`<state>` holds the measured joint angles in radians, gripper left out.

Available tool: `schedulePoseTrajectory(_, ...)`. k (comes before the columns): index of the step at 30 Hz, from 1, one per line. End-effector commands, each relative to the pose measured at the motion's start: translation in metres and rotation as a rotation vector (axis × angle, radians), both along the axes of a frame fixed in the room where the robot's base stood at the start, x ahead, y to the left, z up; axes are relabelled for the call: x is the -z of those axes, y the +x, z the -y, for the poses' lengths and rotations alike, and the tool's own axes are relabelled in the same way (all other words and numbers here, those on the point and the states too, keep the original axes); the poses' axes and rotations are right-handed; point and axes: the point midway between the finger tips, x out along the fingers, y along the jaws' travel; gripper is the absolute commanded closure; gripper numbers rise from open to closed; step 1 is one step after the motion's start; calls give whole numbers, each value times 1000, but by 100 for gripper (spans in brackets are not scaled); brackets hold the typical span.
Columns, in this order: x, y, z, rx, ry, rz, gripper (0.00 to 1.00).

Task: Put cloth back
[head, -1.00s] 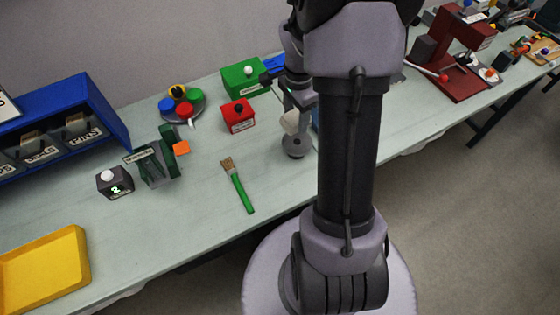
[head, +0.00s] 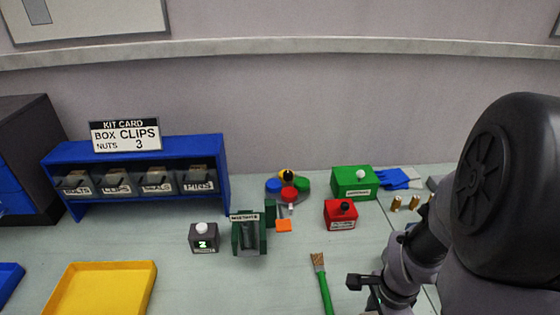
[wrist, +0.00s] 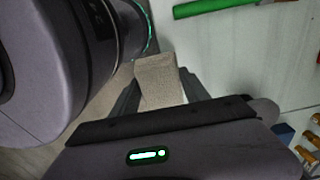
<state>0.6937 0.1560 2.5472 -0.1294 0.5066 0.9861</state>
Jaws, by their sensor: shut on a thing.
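My gripper (wrist: 160,88) is shut on a beige cloth (wrist: 158,72) in the wrist view. The cloth sticks out past the dark fingers, with a finger on each side of it. Below it I see pale bench top and, to the left, darker floor. In the head view my arm fills the right side. The cloth does not show there.
A green-handled brush (head: 322,284) lies on the bench near my arm. A red box (head: 340,214), a green box (head: 354,182) and a blue cloth-like item (head: 398,179) lie behind. A yellow tray (head: 103,290) and blue bin rack (head: 138,205) stand left.

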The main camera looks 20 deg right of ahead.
Motion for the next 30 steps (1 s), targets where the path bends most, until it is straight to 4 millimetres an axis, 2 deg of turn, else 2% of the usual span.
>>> schedulePoseTrajectory(6, 11, 57, 20, -4, 0, 1, 90)
schedulePoseTrajectory(9, 12, 79, 28, -2, 0, 0, 90)
schedulePoseTrajectory(15, 14, 103, 37, -2, 0, 0, 90)
schedulePoseTrajectory(18, 40, 101, 36, 0, 2, -3, 90)
schedulePoseTrajectory(20, 50, 101, 36, -1, 1, -2, 90)
schedulePoseTrajectory(26, 47, 101, 36, -1, 0, 0, 90)
schedulePoseTrajectory(30, 51, 101, 36, -1, 0, 0, 90)
